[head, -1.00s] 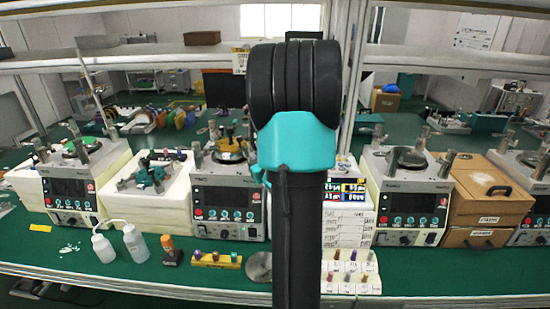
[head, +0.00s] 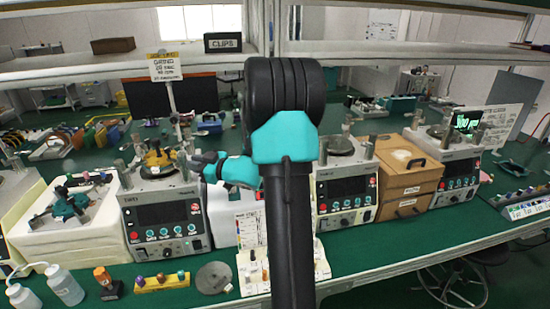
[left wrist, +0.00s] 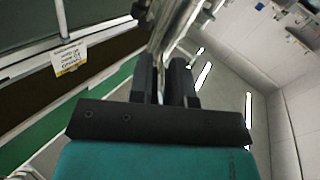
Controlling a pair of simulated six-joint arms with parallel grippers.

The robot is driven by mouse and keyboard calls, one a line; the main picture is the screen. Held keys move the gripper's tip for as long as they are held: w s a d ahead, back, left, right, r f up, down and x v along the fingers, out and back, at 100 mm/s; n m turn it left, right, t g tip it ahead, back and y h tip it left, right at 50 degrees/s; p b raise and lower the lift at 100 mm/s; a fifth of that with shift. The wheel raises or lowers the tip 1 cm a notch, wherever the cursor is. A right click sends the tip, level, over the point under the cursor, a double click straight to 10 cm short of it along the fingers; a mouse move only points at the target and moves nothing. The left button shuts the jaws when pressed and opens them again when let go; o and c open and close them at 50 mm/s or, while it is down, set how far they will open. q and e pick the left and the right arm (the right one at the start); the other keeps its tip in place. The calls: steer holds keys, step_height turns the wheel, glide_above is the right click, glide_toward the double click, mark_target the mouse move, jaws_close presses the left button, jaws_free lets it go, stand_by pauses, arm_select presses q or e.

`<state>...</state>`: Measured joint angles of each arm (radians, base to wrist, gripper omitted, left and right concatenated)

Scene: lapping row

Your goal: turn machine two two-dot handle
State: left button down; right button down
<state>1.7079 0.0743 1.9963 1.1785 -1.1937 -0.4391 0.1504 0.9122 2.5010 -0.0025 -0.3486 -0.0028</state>
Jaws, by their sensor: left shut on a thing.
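The machine with the yellow-topped plate (head: 160,205) stands left of centre in the head view, a grey box with a dark screen and several metal posts on top. My left gripper (head: 203,165) reaches in from behind my arm at the machine's right rear corner. In the left wrist view its black fingers (left wrist: 165,82) are closed around a shiny metal post (left wrist: 172,40), which I take as the handle. The two dots and any machine number cannot be read. My right gripper is not in view.
A similar machine (head: 345,195) stands right of my arm, beside brown wooden boxes (head: 408,175). White foam with teal parts (head: 75,215) lies to the left. Squeeze bottles (head: 64,286) and a yellow holder (head: 162,283) line the front.

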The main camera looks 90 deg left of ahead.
arm_select(q)
steer(key=shift+w+a+n+g+h, duration=0.15)
steer(key=shift+a+n+h, duration=0.3)
steer(key=shift+n+h, duration=0.9)
steer(key=shift+a+n+g+h, duration=0.25)
steer(key=shift+a+n+h, duration=0.4)
steer(key=shift+h, duration=1.25)
steer(key=shift+w+a+n+g+h, duration=0.1)
steer(key=shift+a+n+g+h, duration=0.15)
steer(key=shift+n+h, duration=1.2)
steer(key=shift+h, duration=0.4)
steer(key=c, duration=1.1)
jaws_free()
steer(key=w, duration=0.4)
steer(key=w+a, duration=0.1)
steer(key=w, duration=0.2)
steer(key=w+a, duration=0.1)
steer(key=w, duration=0.3)
steer(key=shift+w, duration=0.35)
